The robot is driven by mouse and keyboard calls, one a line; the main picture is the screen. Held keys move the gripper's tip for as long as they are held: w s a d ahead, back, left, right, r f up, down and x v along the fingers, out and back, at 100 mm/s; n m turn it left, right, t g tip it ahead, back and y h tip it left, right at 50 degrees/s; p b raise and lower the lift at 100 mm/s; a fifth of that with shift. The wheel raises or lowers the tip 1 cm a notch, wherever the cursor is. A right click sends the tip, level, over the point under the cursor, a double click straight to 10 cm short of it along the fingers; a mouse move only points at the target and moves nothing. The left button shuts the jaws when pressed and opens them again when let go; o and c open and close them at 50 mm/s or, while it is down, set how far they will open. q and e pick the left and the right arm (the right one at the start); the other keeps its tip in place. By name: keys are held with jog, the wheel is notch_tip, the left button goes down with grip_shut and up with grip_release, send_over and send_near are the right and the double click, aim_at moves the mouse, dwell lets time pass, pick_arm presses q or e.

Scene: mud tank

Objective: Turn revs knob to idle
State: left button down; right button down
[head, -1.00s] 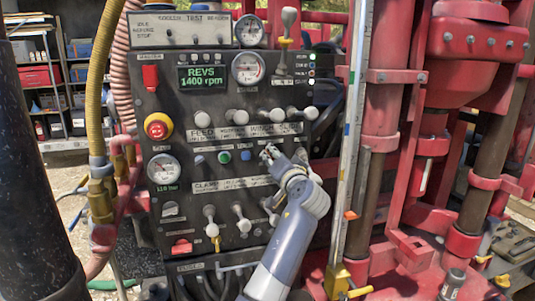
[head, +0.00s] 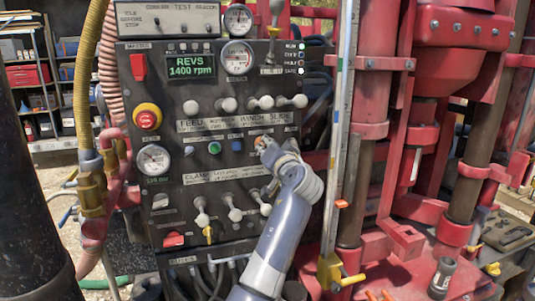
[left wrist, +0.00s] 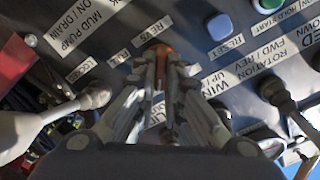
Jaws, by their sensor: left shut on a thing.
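The revs knob is a small orange-brown knob (left wrist: 157,48) on the dark control panel, beside a white label partly reading "REVS". My left gripper (left wrist: 158,62) is shut on it, with the fingertips at its sides. Much of the knob is hidden by the fingers. In the head view my left gripper (head: 264,146) is against the right part of the panel, just right of the blue button (head: 236,145). The green display (head: 191,67) reads "REVS 1400 rpm".
White ball-tipped levers stand above (head: 264,103) and below (head: 235,214) my gripper. A red emergency button (head: 147,118) and a pressure gauge (head: 153,160) are at the left. A red mast (head: 371,150) stands right of the panel. In the wrist view a lever (left wrist: 93,99) is close left of the fingers.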

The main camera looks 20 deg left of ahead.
pick_arm(q)
jog(key=n+b, duration=0.3)
jog(key=b, duration=0.1)
jog(key=n+b, duration=0.4)
jog(key=b, duration=0.1)
jog(key=shift+s+a+f, duration=0.1)
jog(key=shift+a+f, duration=0.1)
jog(key=shift+n, duration=0.3)
jog(key=c, duration=1.7)
grip_release()
jog(key=shift+w+a, duration=0.1)
jog(key=shift+w, duration=0.1)
jog(key=shift+r, duration=0.1)
jog(key=shift+s, duration=0.15)
